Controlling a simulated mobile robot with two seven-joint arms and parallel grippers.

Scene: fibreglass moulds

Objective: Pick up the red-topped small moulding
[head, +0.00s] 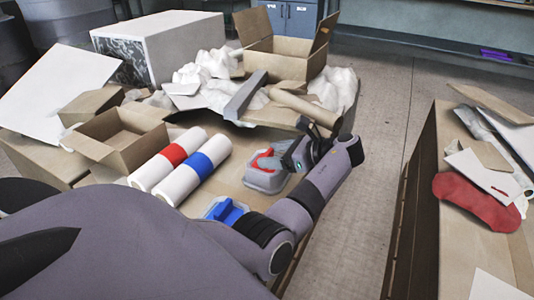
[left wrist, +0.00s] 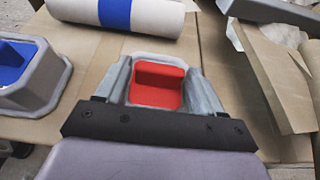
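The red-topped small moulding (head: 262,182) sits on the cardboard-brown table near its right edge, with a pale grey rim around a red recessed top. In the left wrist view its red top (left wrist: 157,86) lies between the two grey fingers of my left gripper (left wrist: 160,80). In the head view my left gripper (head: 288,160) reaches over the moulding from the right. The fingers are apart and beside the moulding, hiding its sides. I cannot tell whether they press on it. My right gripper is out of view.
A blue-topped moulding (head: 226,212) stands close by, nearer to me. Two white rolls, one red-banded (head: 168,158) and one blue-banded (head: 194,178), lie to the left. An open box (head: 120,140), a grey bar (head: 244,96) and a cardboard tube (head: 302,105) lie behind.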

